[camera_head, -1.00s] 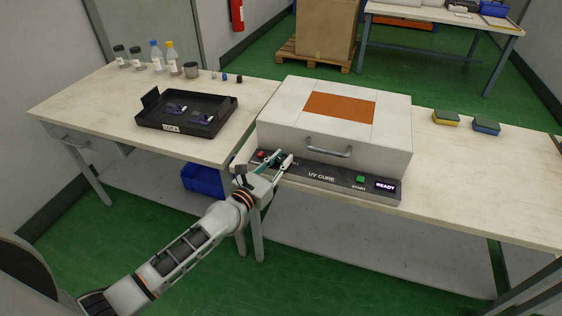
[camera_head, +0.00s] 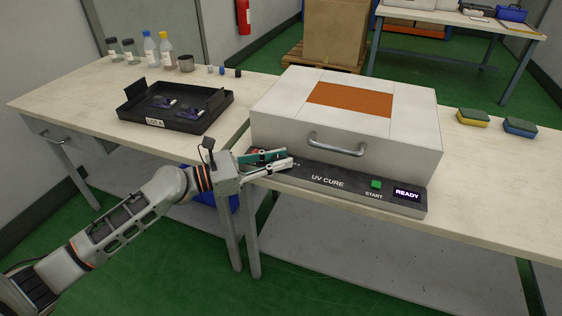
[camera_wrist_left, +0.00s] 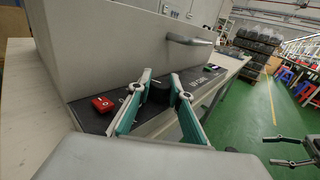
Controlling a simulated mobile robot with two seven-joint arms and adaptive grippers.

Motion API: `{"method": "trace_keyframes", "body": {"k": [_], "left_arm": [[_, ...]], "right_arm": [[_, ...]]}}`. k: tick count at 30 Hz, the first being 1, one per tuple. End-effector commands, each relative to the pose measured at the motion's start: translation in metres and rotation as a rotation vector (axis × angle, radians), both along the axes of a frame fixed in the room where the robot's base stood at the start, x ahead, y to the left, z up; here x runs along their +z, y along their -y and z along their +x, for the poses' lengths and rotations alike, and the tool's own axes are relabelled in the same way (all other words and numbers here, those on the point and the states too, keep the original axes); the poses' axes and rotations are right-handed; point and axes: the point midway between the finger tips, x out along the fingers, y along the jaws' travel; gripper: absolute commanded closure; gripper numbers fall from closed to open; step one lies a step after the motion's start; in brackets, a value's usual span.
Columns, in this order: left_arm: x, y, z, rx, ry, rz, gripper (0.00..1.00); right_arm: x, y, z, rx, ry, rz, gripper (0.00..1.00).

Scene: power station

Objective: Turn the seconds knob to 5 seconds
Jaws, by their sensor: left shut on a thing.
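The UV CURE box's dark control panel (camera_head: 342,186) runs along its front. In the left wrist view a black knob (camera_wrist_left: 160,91) stands on this panel, between the fingertips of my left gripper (camera_wrist_left: 162,85). The gripper is shut on the knob. In the head view my left gripper (camera_head: 289,160) reaches the panel's left end, and its fingers hide the knob. The knob's scale and setting cannot be read. My right gripper (camera_wrist_left: 268,150) shows at the right edge of the left wrist view, fingers apart and empty.
A red button (camera_wrist_left: 103,103) sits beside the knob. A green START button (camera_head: 376,185) and a READY display (camera_head: 407,194) are at the panel's right end. The box handle (camera_head: 337,147) juts out above the panel. A black tray (camera_head: 190,121) lies on the left table.

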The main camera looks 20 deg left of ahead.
Motion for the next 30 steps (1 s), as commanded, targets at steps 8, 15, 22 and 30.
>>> {"method": "trace_keyframes", "body": {"k": [8, 15, 22, 30], "left_arm": [[-0.0011, 0.0005, -0.0004, -0.020, -0.001, 0.002, 1.00], [-0.0005, 0.0005, -0.0002, -0.019, 0.000, 0.002, 0.78], [-0.0002, 0.0002, -0.0001, -0.019, 0.001, 0.001, 0.63], [-0.0013, -0.0047, -0.0038, -0.017, -0.002, 0.001, 0.63]], "right_arm": [[-0.0004, -0.0016, 0.0000, 0.002, 0.000, 0.004, 0.43], [0.0002, -0.0017, 0.0002, 0.002, 0.000, 0.004, 0.43], [0.0002, -0.0018, 0.0002, 0.002, 0.001, 0.004, 0.43], [-0.0011, -0.0014, -0.0007, 0.001, -0.001, 0.004, 0.43]]}}
